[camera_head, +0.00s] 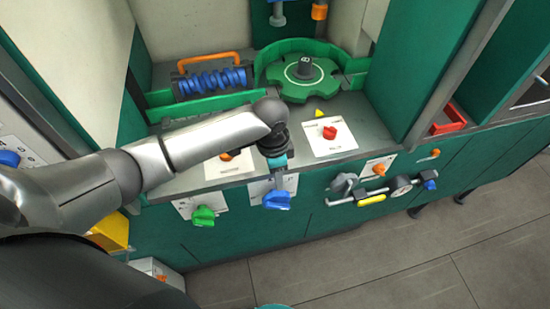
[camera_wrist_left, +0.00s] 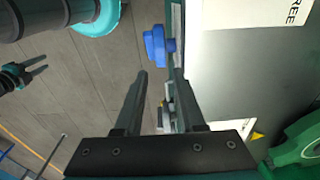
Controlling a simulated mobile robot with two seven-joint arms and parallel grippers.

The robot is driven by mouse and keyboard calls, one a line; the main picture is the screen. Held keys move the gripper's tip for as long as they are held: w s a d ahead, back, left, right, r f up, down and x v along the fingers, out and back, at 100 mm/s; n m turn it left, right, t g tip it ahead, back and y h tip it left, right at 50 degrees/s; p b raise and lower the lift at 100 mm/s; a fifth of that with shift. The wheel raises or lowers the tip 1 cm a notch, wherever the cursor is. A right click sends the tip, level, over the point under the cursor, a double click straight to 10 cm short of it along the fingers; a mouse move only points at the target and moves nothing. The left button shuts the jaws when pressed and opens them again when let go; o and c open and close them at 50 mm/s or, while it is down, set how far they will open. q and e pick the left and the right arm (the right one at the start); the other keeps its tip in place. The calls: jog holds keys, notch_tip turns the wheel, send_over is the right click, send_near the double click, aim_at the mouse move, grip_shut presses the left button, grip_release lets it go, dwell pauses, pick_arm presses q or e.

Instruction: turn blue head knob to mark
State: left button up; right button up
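The blue knob (camera_head: 277,199) sits on a white plate (camera_head: 258,190) on the green front panel, below the counter edge. It also shows in the left wrist view (camera_wrist_left: 158,46), standing out sideways from the panel. My left gripper (camera_head: 277,164) is just above the knob in the head view; its fingers are hard to make out there. In the left wrist view my left gripper (camera_wrist_left: 161,75) is open and empty. The knob lies a little beyond the fingertips, apart from them. The mark cannot be made out.
A green knob (camera_head: 203,215) is left of the blue one, and a grey clamp-like fixture (camera_head: 345,184) is right. On the counter are a red knob (camera_head: 329,132), a green handwheel (camera_head: 303,78) and a blue coil (camera_head: 212,81). The floor (camera_head: 400,270) in front is clear.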

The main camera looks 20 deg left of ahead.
pick_arm(q)
notch_tip(320, 180, up, 6)
jog(key=shift+a+r, duration=0.2)
jog(key=shift+s, duration=0.15)
dwell(0.4)
jog(key=s+d+f+n+t+h, duration=0.2)
jog(key=s+d+n, duration=0.1)
jog(key=s+d, duration=0.4)
jog(key=s+a+n+t+y, duration=0.1)
jog(key=s+a+n+y, duration=0.1)
jog(key=s+a+n, duration=0.65)
jog(key=s+a+f+m+g+b, duration=0.2)
jog(key=f+b, duration=0.8)
jog(key=f, duration=2.1)
jog(key=s+a+f+b, duration=0.1)
jog(key=s+f+b, duration=0.4)
jog(key=f, duration=0.8)
jog(key=s+a+f+b, duration=0.1)
jog(key=s+f+b, duration=0.5)
jog(key=s+f, duration=0.6)
jog(key=shift+s+f+m+y, duration=0.15)
jog(key=shift+f+m+y, duration=0.2)
jog(key=shift+f, duration=0.1)
